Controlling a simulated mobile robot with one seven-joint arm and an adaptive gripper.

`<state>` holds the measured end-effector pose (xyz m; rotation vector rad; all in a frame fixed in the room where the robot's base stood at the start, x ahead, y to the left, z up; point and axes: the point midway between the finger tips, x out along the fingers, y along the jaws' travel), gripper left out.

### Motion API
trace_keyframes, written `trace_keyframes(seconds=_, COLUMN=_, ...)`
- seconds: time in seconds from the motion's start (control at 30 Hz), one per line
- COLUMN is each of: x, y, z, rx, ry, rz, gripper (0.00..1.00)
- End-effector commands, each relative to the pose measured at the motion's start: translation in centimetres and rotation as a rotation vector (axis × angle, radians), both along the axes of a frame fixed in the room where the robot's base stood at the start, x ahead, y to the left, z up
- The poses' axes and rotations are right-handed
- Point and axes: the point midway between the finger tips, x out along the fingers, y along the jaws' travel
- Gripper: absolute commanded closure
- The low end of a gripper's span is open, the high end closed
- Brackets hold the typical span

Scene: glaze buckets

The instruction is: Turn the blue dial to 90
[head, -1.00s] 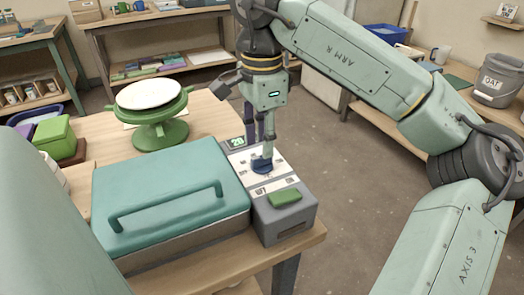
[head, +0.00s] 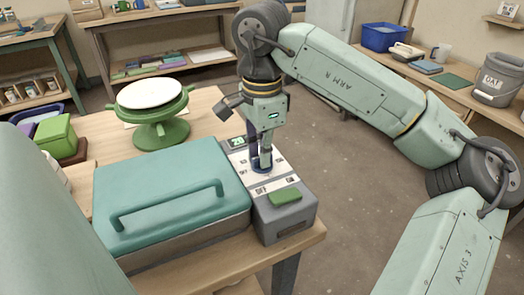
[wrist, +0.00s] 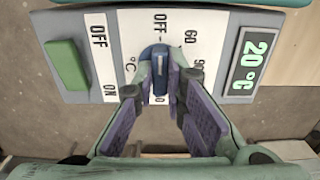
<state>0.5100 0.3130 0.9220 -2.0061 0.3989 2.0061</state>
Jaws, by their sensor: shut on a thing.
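The blue dial (wrist: 160,70) is on the white scale face of a grey control box (head: 285,218). It has a pale pointer line, which lies along the OFF mark's direction in the wrist view. The scale shows OFF, 60 and a partly covered 90. My gripper (head: 263,165) points down over the box, its fingers shut on the dial. In the wrist view, the purple-padded fingers (wrist: 158,90) stand either side of the dial and hide the scale's lower part. A display (wrist: 251,60) reads 20 °C.
A green switch (head: 285,197) sits at the box's near end, by the ON and OFF labels. A teal lidded box (head: 170,190) stands close on the left. A green turntable (head: 160,125) stands behind. Open floor lies to the right.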

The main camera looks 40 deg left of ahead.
Motion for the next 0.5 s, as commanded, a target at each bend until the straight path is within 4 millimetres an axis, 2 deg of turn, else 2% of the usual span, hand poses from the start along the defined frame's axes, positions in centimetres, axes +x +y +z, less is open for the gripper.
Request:
trace_keyframes(seconds=0.1, x=0.0, y=0.0, z=0.01, rx=0.0, ry=0.0, rz=0.0, gripper=1.0)
trace_keyframes(seconds=0.5, x=0.01, y=0.0, z=0.01, rx=0.0, ry=0.0, rz=-0.008, gripper=1.0)
